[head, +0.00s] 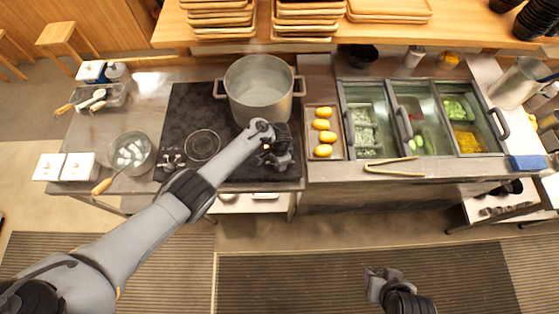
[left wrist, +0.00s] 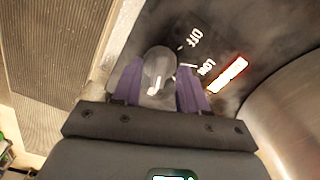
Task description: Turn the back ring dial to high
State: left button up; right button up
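The dial (left wrist: 158,72) is a round, glassy knob with a white mark, in the left wrist view. The purple fingers of my left gripper (left wrist: 160,82) stand on either side of it; whether they press on it is unclear. White lettering, including OFF and LOW, and a glowing orange-red strip (left wrist: 228,74) lie beside it. In the head view, my left gripper (head: 277,160) is over the right side of the black cooktop (head: 190,110), hiding the dial. A large metal pot (head: 258,80) stands at the cooktop's back. My right gripper (head: 372,272) is low at the right, above the floor mat, away from the counter.
A marked ring (head: 203,145) is bare on the cooktop. Other knobs (head: 172,160) sit at its front left. A small pot (head: 130,153) stands to the left. A tray of yellow items (head: 324,131) and tongs (head: 393,167) lie to the right. The pot is close beside my left gripper.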

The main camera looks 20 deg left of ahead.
pick_arm(q)
jog(key=shift+r, duration=0.1)
jog(key=shift+r, duration=0.3)
notch_tip(320, 180, up, 10)
jog(key=p, duration=0.4)
